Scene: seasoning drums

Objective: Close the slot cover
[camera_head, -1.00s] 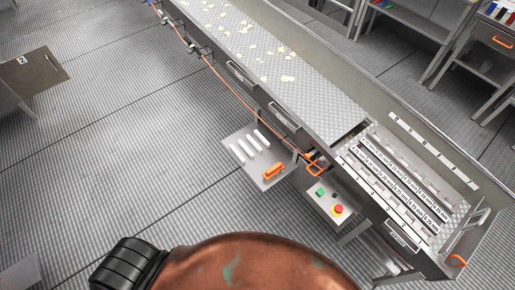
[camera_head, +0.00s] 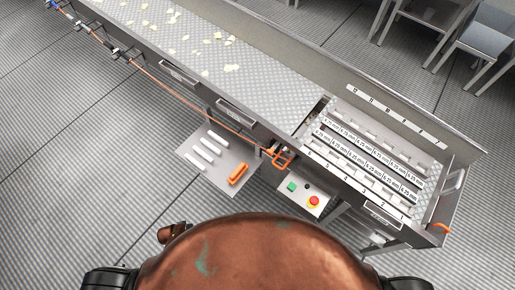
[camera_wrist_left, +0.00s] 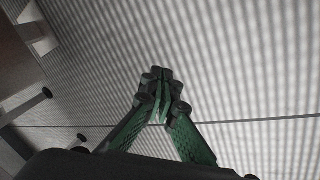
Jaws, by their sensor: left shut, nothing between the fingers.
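The slotted section (camera_head: 428,188) of the long metal conveyor is at the right of the head view. It holds rows of white labelled strips (camera_head: 367,150). A metal end panel with a grey handle (camera_head: 454,181) and an orange grip (camera_head: 440,229) stands at its right end. I cannot tell which part is the slot cover. My left gripper (camera_wrist_left: 162,82) shows in the left wrist view, its green fingers shut and empty above the ribbed floor. Neither gripper shows in the head view.
A conveyor bed (camera_head: 200,50) with pale flakes runs to the upper left. A control box with a red button (camera_head: 314,201) juts out near an orange handle (camera_head: 281,159). The floor at left is clear.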

